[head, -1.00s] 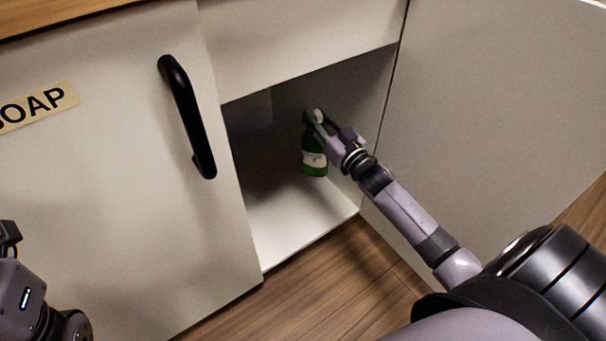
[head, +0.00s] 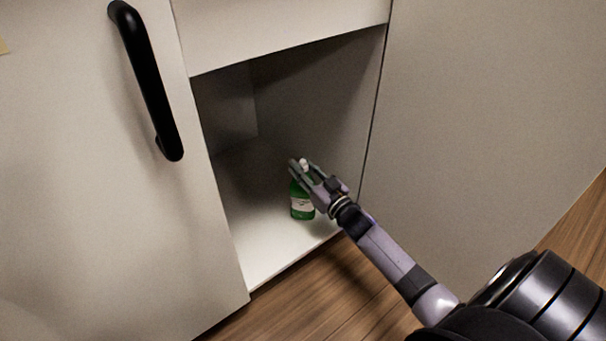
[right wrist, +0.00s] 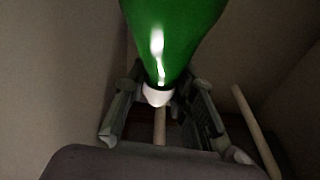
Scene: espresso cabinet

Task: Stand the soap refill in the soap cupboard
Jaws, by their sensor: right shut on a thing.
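The soap refill is a green bottle (head: 302,207) with a pale label and a white cap. It is inside the open cupboard (head: 275,245), upright, near the right wall and front edge. My right gripper (head: 302,168) is shut on its neck, reaching in from the right. In the right wrist view the bottle (right wrist: 175,35) fills the top, with its white cap (right wrist: 157,95) between the fingers (right wrist: 160,115). I cannot tell whether its base touches the cupboard floor. My left gripper is out of view.
A closed door with a black handle (head: 150,85) is left of the opening. The open door (head: 470,110) stands right of my right arm. The cupboard floor left of the bottle is clear.

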